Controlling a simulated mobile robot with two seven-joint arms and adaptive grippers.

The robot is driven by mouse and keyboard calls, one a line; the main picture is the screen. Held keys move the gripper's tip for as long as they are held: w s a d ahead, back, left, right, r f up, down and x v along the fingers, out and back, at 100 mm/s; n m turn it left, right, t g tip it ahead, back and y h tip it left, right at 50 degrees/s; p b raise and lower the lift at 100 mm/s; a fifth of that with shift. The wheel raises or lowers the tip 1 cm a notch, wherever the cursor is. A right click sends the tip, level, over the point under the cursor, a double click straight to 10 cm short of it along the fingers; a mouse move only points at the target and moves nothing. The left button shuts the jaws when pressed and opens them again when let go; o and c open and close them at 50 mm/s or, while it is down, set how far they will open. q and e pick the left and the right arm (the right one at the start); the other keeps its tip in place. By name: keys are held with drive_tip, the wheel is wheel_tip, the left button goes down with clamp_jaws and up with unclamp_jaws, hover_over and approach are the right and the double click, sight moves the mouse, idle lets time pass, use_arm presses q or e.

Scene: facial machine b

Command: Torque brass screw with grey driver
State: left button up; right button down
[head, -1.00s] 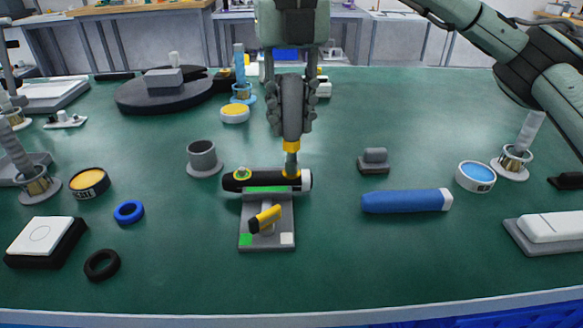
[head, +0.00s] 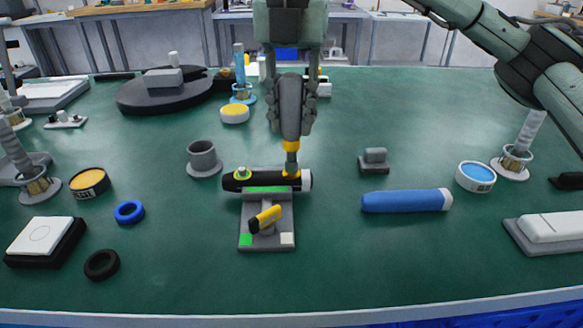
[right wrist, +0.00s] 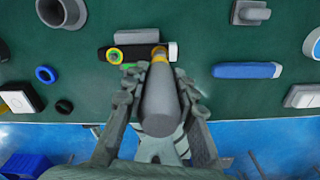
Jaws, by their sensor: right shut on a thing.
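My right gripper (head: 291,108) is shut on the grey driver (head: 290,90) and holds it upright, yellow collar (head: 291,146) low. The driver's tip meets the right part of a black cylindrical device with a white end (head: 264,182). A yellow-brass spot (head: 291,174) shows right at the tip; I take it as the brass screw, mostly covered. The right wrist view shows the driver (right wrist: 160,105) between the fingers, its tip over the device (right wrist: 138,52). A yellow ring with a green centre (head: 242,173) sits on the device's left part. My left gripper is not in view.
A grey stand (head: 267,241) with a yellow-black switch (head: 265,220) is in front of the device. A grey cup (head: 203,158) is to the left, a blue handle (head: 402,201) to the right. Blue (head: 129,212) and black (head: 101,265) rings lie front left. The front middle is clear.

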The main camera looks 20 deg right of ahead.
drive_tip(key=shift+r+p, duration=0.35)
drive_tip(key=shift+r, duration=0.25)
drive_tip(key=n, duration=0.7)
drive_tip(key=shift+p, duration=0.35)
drive_tip(key=n, duration=0.8)
drive_tip(key=shift+a, duration=0.1)
drive_tip(key=shift+f, duration=0.1)
drive_tip(key=shift+f+b, duration=0.4)
drive_tip(key=shift+f, duration=0.3)
drive_tip(key=shift+r, duration=0.1)
